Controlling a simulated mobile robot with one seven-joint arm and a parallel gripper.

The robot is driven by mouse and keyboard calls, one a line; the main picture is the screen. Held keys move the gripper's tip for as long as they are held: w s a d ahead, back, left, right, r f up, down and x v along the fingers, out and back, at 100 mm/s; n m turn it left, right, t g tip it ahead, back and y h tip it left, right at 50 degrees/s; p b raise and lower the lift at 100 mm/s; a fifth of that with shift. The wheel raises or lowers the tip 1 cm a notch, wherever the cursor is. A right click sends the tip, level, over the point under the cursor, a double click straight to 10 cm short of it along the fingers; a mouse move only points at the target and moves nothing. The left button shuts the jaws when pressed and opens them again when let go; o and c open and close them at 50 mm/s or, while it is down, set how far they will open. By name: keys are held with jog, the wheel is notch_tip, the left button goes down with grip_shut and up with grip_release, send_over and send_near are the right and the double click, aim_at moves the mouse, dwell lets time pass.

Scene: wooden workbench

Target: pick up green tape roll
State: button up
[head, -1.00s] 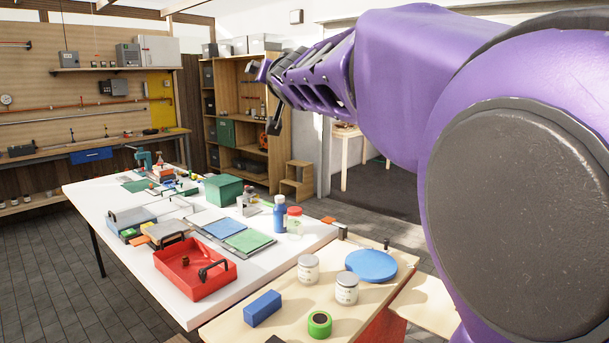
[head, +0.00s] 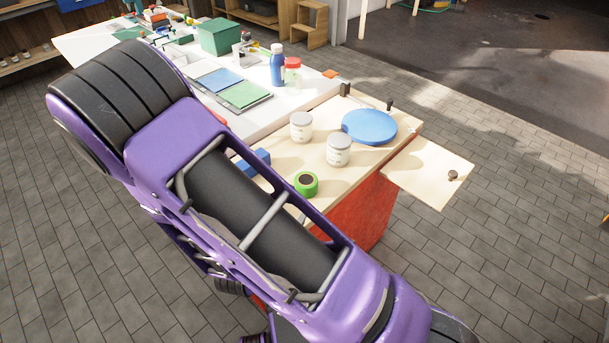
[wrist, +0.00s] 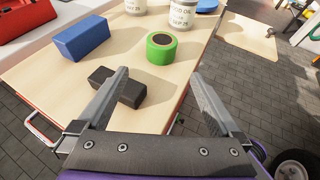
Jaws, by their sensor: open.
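The green tape roll (head: 306,184) lies flat on the light wooden bench top (head: 318,157), near its front edge in the head view. In the wrist view the green tape roll (wrist: 162,48) lies ahead of my gripper (wrist: 162,80), a little beyond the fingertips and roughly between their lines. My gripper is open, with nothing between its fingers. In the head view my purple arm crosses in front of the bench and hides part of it; the gripper's fingers cannot be made out there.
A black block (wrist: 118,87) lies by the left finger, with a blue block (wrist: 81,39) beyond it. Two white-lidded jars (head: 301,127) (head: 339,149) and a blue disc (head: 369,127) stand behind the roll. Bare wood surrounds the roll. A white table (head: 110,42) adjoins the bench.

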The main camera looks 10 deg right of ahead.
aim_at(306, 183)
jog(key=x, duration=1.1)
jog(key=shift+w+d+f, duration=0.1)
jog(key=shift+w, duration=0.15)
jog(key=shift+b+x, duration=0.3)
jog(key=shift+x, duration=2.35)
jog(key=shift+d, duration=0.15)
jog(key=c, duration=1.2)
